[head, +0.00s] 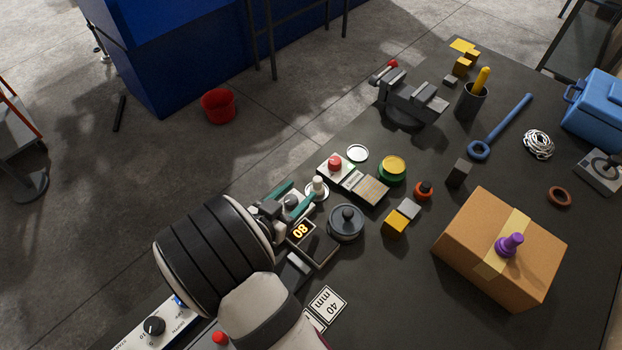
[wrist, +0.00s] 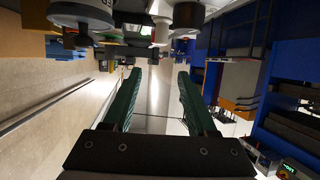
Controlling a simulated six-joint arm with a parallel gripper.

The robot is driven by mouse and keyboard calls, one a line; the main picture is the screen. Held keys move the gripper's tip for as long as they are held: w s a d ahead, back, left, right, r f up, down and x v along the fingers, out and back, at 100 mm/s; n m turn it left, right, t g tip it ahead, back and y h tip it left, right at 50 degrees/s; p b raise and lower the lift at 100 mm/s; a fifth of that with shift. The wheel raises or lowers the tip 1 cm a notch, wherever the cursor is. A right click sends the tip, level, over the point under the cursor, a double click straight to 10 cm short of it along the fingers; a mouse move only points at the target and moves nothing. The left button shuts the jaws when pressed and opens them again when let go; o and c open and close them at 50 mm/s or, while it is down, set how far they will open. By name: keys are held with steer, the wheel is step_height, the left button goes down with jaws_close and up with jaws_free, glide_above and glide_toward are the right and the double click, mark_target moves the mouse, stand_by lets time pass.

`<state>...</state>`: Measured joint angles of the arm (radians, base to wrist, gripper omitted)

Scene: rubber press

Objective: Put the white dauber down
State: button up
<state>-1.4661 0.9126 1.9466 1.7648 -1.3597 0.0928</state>
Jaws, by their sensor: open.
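The white dauber (head: 318,184) looks upright on a small pale round dish (head: 325,194) near the table's left edge. In the wrist view a white cylinder (wrist: 161,32), apparently the dauber, shows beyond the fingertips, upside down. My gripper (head: 303,192) has green fingers, spread apart with nothing between them; they also show in the wrist view (wrist: 159,72). The fingertips point at the dauber and appear just short of it. Whether either finger touches it is hard to tell.
A dark lidded pot (head: 346,223) and a black block marked 80 (head: 312,242) are close to my gripper. A box with a red button (head: 335,164) stands just beyond the dauber. A cardboard box (head: 475,235) with a purple stamp (head: 509,245) is at the right.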

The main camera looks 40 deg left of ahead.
steer(key=shift+v, duration=1.2)
steer(key=w+d+r+m+g+y, duration=0.25)
steer(key=w+r+g, duration=0.2)
steer(key=w, duration=0.35)
steer(key=d+r+m+g, duration=0.1)
steer(key=d+r+g, duration=0.15)
steer(key=d, duration=0.35)
steer(key=d+r+g, duration=0.1)
steer(key=d+r, duration=0.3)
steer(key=d, duration=0.1)
steer(key=s+d+r+m+g+h, duration=0.1)
steer(key=s+d+m+g, duration=0.1)
steer(key=s+d, duration=0.6)
steer(key=s+d+m+g+h, duration=0.2)
steer(key=s+d+g, duration=0.2)
steer(key=s+d, duration=0.5)
steer(key=d, duration=0.6)
steer(key=shift+s+r, duration=0.25)
steer(key=shift+r, duration=0.15)
